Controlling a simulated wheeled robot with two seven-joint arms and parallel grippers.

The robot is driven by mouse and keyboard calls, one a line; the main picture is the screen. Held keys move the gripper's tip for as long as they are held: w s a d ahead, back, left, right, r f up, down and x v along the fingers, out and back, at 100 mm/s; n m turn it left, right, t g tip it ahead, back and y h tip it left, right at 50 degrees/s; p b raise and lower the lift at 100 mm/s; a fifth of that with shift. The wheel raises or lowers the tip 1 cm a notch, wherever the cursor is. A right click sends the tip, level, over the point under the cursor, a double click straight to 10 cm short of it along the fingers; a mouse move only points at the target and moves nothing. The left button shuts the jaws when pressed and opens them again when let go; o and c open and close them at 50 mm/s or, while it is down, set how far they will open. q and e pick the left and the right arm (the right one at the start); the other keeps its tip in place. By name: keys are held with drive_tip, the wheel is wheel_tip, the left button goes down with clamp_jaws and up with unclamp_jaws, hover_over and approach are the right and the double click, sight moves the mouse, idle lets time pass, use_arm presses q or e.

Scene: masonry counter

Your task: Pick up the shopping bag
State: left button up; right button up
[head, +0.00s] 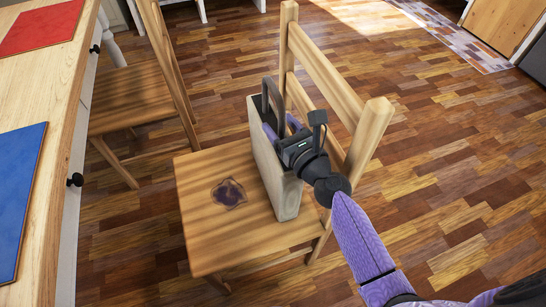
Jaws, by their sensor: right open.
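The shopping bag (266,163) is beige-grey with dark loop handles. It stands upright on the seat of a wooden chair (205,235), close to the backrest. My right gripper (281,128) is at the top of the bag, beside the lower part of the handles, with its arm coming in from the lower right. Its jaws are open, with a purple finger showing on either side. I cannot tell whether a handle strap lies between the fingers. The gripper hides part of the bag's top edge and right side. My left gripper is not in view.
The chair's backrest (325,75) rises just behind the bag and gripper. A second wooden chair (130,97) stands farther back. A wooden counter (50,105) with a red mat (40,27) and a blue mat (15,195) runs along the left. Floor (450,180) is clear at right.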

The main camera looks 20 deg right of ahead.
clamp_jaws()
idle(1.2)
